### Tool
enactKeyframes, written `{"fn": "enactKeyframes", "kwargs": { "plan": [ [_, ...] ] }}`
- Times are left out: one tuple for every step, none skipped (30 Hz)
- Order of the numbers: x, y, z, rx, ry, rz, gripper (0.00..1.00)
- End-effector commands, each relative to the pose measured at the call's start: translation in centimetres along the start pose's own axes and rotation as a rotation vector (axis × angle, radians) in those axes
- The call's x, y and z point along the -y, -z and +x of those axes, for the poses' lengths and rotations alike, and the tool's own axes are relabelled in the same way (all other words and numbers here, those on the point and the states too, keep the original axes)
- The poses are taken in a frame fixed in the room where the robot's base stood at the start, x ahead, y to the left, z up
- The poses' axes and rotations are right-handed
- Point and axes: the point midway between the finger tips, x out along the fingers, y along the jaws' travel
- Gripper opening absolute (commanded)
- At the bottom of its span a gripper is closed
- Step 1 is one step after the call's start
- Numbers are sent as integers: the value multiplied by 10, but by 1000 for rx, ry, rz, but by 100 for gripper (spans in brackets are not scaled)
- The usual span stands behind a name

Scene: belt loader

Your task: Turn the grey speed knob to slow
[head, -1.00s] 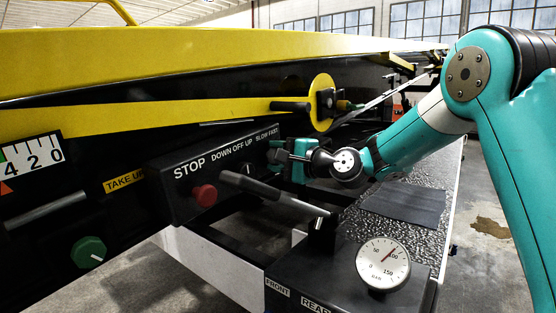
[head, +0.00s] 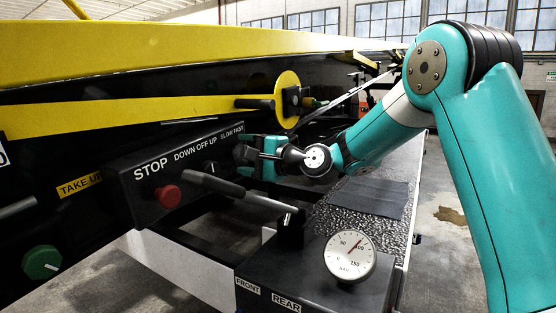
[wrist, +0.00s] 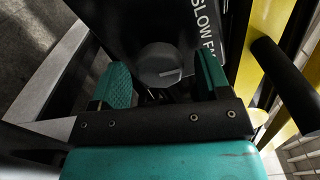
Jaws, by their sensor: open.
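The grey speed knob (wrist: 160,64) sits on the dark control panel beside the SLOW FAST label in the wrist view. A short pale pointer mark shows on its face; which word it points at I cannot tell. In the head view the knob (head: 243,154) is at the panel's right end, partly behind the fingers. My gripper (wrist: 164,78) is open, with one teal finger on each side of the knob and visible gaps to it. In the head view my gripper (head: 256,153) reaches the knob from the right.
The panel also has a red STOP button (head: 169,196) and a DOWN OFF UP switch (head: 211,168). A black lever (head: 243,194) projects just below my gripper. A pressure gauge (head: 350,256) stands on the front box. A yellow disc (head: 287,92) is above my gripper.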

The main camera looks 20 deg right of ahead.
Motion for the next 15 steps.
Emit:
{"fn": "enactKeyframes", "kwargs": {
  "plan": [
    [-1, 1, -9, -4, 0, 1, 70],
    [-2, 1, -15, -4, 0, 2, 70],
    [-2, 1, -24, -5, 0, 1, 70],
    [-2, 2, -32, -6, 0, 2, 70],
    [-2, 2, -40, -6, 0, 1, 70],
    [-2, 2, -50, -7, 1, 2, 70],
    [-2, 2, -58, -7, 1, 1, 70],
    [-2, 2, -66, -7, 0, 2, 70],
    [-2, 2, -77, -8, 1, 1, 70],
    [-2, 2, -84, -7, 1, 1, 70],
    [-2, 2, -92, -7, 0, 1, 70],
    [-2, 2, -102, -8, 1, 1, 70],
    [-2, 2, -109, -7, 1, 0, 70],
    [-2, 2, -116, -7, 1, 2, 70],
    [-2, 2, -124, -7, 0, 1, 70]
  ]
}}
